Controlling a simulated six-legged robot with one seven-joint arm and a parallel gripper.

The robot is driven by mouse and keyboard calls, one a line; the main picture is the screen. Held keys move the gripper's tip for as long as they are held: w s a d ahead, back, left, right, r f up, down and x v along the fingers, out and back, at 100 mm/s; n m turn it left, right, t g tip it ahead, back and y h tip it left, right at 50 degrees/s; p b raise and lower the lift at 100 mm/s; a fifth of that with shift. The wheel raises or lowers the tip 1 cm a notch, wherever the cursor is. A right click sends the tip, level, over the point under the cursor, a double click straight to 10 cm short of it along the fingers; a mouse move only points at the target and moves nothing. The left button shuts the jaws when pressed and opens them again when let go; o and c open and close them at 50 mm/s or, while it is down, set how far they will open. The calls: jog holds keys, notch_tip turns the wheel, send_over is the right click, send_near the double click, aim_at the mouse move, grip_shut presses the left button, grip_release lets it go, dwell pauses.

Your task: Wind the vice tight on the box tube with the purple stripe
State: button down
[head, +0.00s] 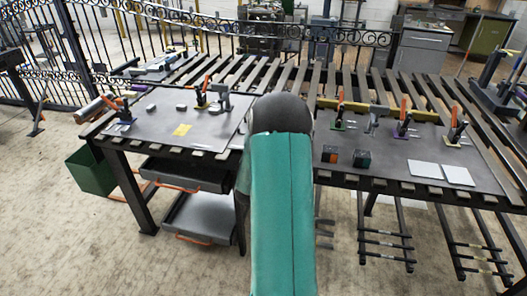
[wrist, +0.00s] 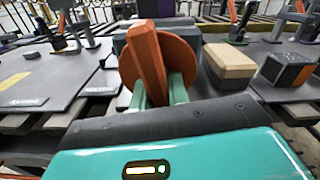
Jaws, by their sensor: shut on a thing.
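My gripper (wrist: 157,88) reaches forward in the wrist view with its two pale green fingers on either side of an orange bar handle (wrist: 147,58). The fingers are shut on this handle. A round orange-brown disc (wrist: 186,55) sits right behind the bar. A dark block (wrist: 125,38), likely part of the vice, shows partly behind the disc. I cannot make out the box tube with the purple stripe for certain; a small purple patch (wrist: 183,5) shows beyond the handle. In the head view my teal arm hides the gripper and handle.
Orange-handled clamps stand on the left table plate (head: 160,118) and right plate (head: 340,170). A wooden-topped block (wrist: 229,60) and a dark block with an orange side (wrist: 287,70) lie close right of the handle. A yellow note (head: 182,130) lies left.

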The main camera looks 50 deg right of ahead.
jog(key=shift+a+f, duration=0.1)
jog(key=shift+a, duration=0.05)
jog(key=c, duration=1.4)
grip_release()
jog(key=shift+o, duration=0.2)
jog(key=v, duration=1.3)
jog(key=shift+s+a, duration=0.15)
jog(key=shift+a, duration=0.1)
